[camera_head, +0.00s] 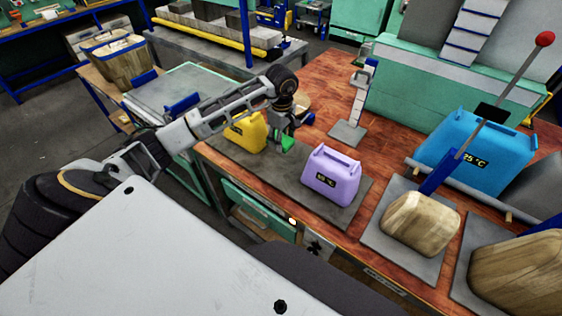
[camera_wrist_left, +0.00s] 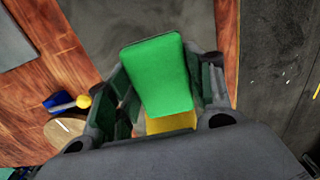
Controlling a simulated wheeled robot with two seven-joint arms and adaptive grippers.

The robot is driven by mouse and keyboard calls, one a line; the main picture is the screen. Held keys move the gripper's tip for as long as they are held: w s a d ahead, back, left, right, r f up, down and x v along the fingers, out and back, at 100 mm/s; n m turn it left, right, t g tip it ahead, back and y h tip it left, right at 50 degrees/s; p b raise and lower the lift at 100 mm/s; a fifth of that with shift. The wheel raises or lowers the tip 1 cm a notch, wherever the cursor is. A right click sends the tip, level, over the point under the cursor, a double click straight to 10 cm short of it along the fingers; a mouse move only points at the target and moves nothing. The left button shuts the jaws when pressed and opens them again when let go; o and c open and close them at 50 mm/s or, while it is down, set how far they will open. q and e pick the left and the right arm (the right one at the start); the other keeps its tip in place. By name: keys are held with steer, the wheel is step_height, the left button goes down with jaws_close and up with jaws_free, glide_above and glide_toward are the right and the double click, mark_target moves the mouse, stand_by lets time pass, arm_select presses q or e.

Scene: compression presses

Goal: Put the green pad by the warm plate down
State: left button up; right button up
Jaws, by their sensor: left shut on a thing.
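My left gripper (camera_head: 287,128) is shut on the green pad (camera_head: 288,142), between the yellow canister (camera_head: 246,133) and the purple canister (camera_head: 332,175). In the left wrist view the pad (camera_wrist_left: 158,75) sits between the fingers of the left gripper (camera_wrist_left: 162,95), its broad face toward the camera. A yellow patch (camera_wrist_left: 170,123) shows just below it; I cannot tell what it belongs to. Both canisters stand on a dark grey plate (camera_head: 285,178). I cannot tell whether the pad touches this plate. The purple canister has a °C label, hard to read. My right gripper is out of view.
A blue canister (camera_head: 478,152) labelled 25 °C stands at the right. Beige lumps (camera_head: 420,222) sit on grey plates near a red-knobbed lever (camera_head: 545,39). A grey stand (camera_head: 350,130) rises behind the purple canister. The wooden table (camera_head: 325,75) has clear room behind my gripper.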

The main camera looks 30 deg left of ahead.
arm_select(q)
glide_above(282, 163)
steer(key=shift+f+p, duration=0.45)
steer(key=shift+f, duration=2.7)
steer(key=shift+f, duration=0.1)
steer(key=shift+f, duration=1.75)
steer(key=shift+a+f, duration=0.1)
steer(key=shift+f, duration=0.05)
steer(key=o, duration=1.1)
steer(key=shift+c, duration=0.2)
step_height(282, 163, up, 12)
steer(key=shift+r+b, duration=0.15)
steer(key=shift+b, duration=0.2)
